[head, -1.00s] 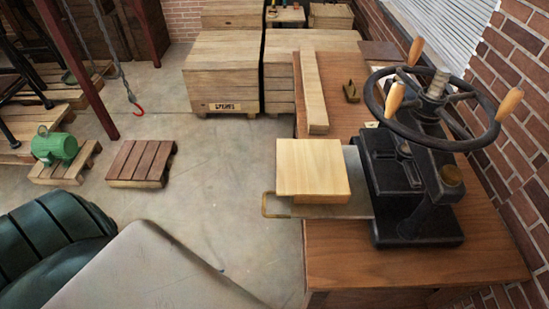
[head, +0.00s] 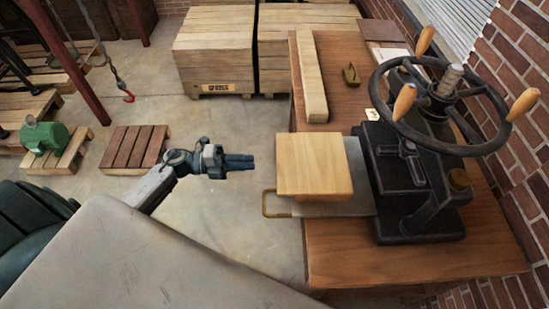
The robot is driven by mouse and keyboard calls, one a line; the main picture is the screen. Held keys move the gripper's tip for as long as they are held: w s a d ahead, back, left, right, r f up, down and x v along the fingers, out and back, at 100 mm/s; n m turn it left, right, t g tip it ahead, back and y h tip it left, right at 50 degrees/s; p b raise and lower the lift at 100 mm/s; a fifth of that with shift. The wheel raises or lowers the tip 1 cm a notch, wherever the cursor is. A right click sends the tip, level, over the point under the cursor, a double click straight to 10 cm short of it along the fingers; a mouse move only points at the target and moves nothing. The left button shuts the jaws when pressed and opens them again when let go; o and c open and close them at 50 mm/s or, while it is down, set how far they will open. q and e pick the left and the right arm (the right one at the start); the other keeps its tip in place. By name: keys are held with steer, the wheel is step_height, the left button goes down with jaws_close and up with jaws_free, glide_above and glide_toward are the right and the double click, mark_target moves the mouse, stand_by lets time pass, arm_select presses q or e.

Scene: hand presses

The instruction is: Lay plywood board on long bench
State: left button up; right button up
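A thick, square, pale wooden board (head: 312,163), which looks like the plywood board, lies flat on the grey sliding plate (head: 350,200) of the hand press (head: 415,165). The long bench (head: 420,265) is brown wood and carries the press. My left gripper (head: 252,162) is in the air to the left of the board, apart from it and pointing right. Its two dark fingers lie close together with nothing seen between them. My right gripper is not in view.
A long pale beam (head: 311,80) and a small brass-coloured piece (head: 351,74) lie on the bench's far part. The press's handwheel (head: 480,140) overhangs the bench's right side. Wooden crates (head: 215,50) stand behind. The bench's near end is bare.

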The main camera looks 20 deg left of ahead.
arm_select(q)
steer(key=x, duration=0.8)
steer(key=shift+w+d, duration=0.25)
steer(key=shift+d, duration=0.05)
steer(key=shift+c, duration=0.4)
jaws_close()
step_height(320, 180, up, 3)
steer(key=shift+p, duration=1.25)
